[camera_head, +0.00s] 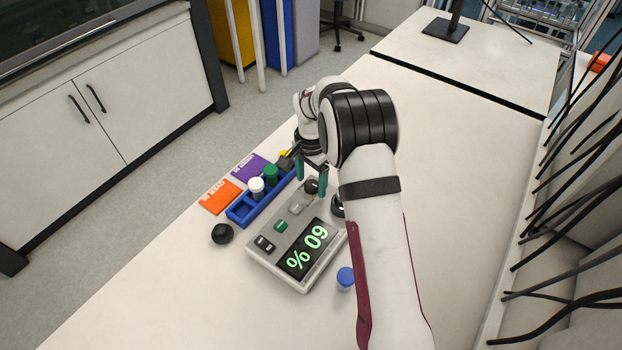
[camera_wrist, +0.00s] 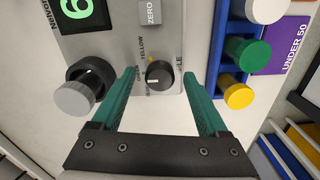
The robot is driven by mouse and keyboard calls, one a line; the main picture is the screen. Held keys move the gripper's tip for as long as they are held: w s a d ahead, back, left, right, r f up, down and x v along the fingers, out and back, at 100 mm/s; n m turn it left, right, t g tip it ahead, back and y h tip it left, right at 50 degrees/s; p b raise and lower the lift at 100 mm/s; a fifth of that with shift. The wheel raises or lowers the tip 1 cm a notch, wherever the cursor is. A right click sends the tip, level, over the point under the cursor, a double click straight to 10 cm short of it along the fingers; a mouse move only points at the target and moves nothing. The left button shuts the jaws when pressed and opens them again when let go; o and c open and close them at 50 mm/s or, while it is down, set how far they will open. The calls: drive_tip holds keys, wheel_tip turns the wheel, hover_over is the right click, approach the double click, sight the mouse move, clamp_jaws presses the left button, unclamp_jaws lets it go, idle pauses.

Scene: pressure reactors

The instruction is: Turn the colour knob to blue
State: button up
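The colour knob (camera_wrist: 160,80) is a small round dark knob on the control box (camera_wrist: 110,42), with small colour words around it. YELLOW reads above it; the others are partly covered or too small to read surely. Its white pointer mark points left in the wrist view. In the head view the knob (camera_head: 311,187) sits at the box's far end. My gripper (camera_wrist: 160,77) is open, its two green fingers on either side of the knob with gaps visible. My gripper (camera_head: 311,176) also shows over that end in the head view. Finger contact with the box is unclear.
A blue rack (camera_head: 240,213) with white, green and yellow caps stands close beside the box. A grey-capped piece in a black holder (camera_wrist: 91,72) is on the other side. A blue-capped vial (camera_head: 346,277) and black puck (camera_head: 222,233) stand nearby.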

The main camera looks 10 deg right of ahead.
clamp_jaws()
idle(0.3)
drive_tip(key=n, duration=0.5)
drive_tip(key=shift+n, duration=0.4)
drive_tip(key=n, duration=0.6)
drive_tip(key=shift+d, duration=0.15)
idle(0.3)
drive_tip(key=shift+o, duration=0.2)
unclamp_jaws()
